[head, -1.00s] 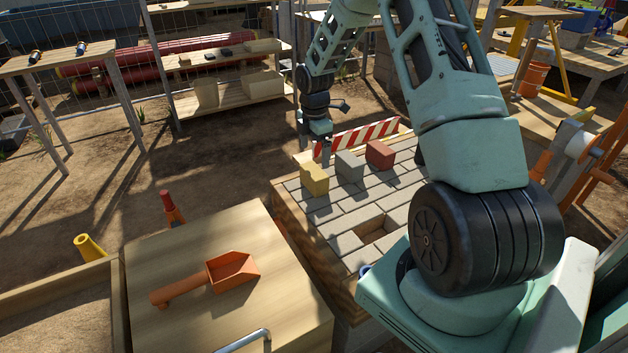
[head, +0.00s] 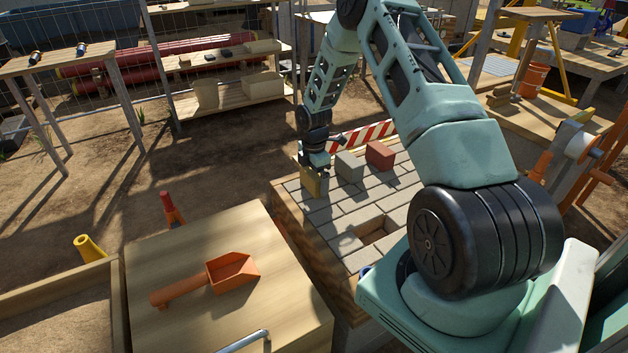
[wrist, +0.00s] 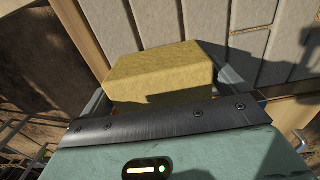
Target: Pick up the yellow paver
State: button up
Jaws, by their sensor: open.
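The yellow paver (head: 313,183) stands at the far left corner of the paved table (head: 318,222), at the left end of a row of three blocks. My gripper (head: 315,165) is right above it, pointing down, and partly hides its top. In the wrist view the yellow paver (wrist: 160,72) lies between the two open fingers, one at its left and one at its right. I cannot tell whether either finger touches it.
A grey paver (head: 349,166) and a red paver (head: 380,155) stand to the right in the same row. A red-and-white striped board (head: 372,134) is behind them. The paving has a rectangular gap (head: 378,232) near the front. An orange scoop (head: 215,278) lies on the wooden table at front left.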

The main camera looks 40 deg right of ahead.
jog(key=c, duration=1.1)
jog(key=shift+r, duration=5.1)
jog(key=o, duration=0.8)
jog(key=c, duration=1.3)
